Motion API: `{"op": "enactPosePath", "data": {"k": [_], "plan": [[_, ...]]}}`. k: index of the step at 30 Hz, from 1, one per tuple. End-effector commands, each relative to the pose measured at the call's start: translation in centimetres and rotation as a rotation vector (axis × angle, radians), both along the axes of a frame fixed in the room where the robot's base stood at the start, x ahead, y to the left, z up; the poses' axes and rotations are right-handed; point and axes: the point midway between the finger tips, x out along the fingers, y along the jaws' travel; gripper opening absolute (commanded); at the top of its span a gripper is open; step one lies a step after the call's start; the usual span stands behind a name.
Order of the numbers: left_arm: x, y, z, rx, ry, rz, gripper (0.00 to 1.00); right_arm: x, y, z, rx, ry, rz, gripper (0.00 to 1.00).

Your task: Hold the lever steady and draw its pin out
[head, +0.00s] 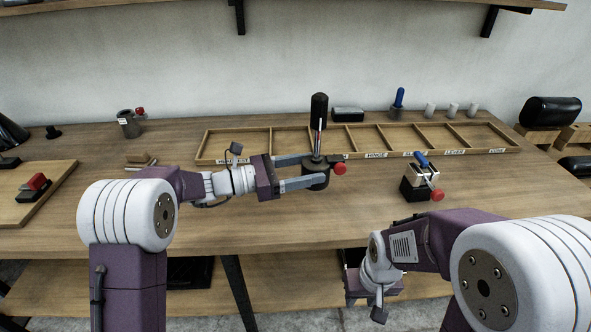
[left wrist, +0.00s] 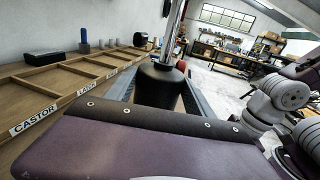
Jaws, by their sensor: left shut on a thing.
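The lever (head: 319,108) stands upright on the wooden bench, with a black grip, a bright metal shaft and a round black base. Its pin shows as a red knob (head: 340,169) at the right side of the base. My left gripper (head: 321,169) comes in from the left and is shut on the lever's base, one finger on each side.
A labelled wooden tray (head: 262,143) with several compartments lies behind the lever. A blue-handled device (head: 421,178) with a red knob stands to the right. The bench front between is clear.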

Motion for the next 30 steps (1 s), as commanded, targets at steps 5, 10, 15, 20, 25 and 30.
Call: {"op": "enactPosePath", "data": {"k": [5,10,15,20,25,30], "plan": [[0.0,-0.1,0.2,-0.003,-0.002,0.000,0.00,0.0,0.0,0.0,0.000,0.000,0.000,0.36],[0.1,0.1,0.0,-0.003,-0.002,0.001,0.00,0.0,0.0,-0.1,0.000,0.000,0.000,0.36],[0.6,1.1,-1.1,-0.002,0.000,0.001,0.00,0.0,0.0,-0.5,0.000,0.000,0.000,0.36],[1.1,2.2,-2.0,-0.003,-0.002,0.002,0.00,0.0,0.0,-0.7,0.000,0.000,0.000,0.36],[1.7,3.2,-3.0,-0.002,-0.001,0.002,0.00,0.0,0.0,-1.0,0.000,0.000,0.000,0.36],[2.2,4.3,-4.0,-0.003,-0.002,0.001,0.00,0.0,0.0,-1.2,0.000,0.000,0.000,0.36]]}}
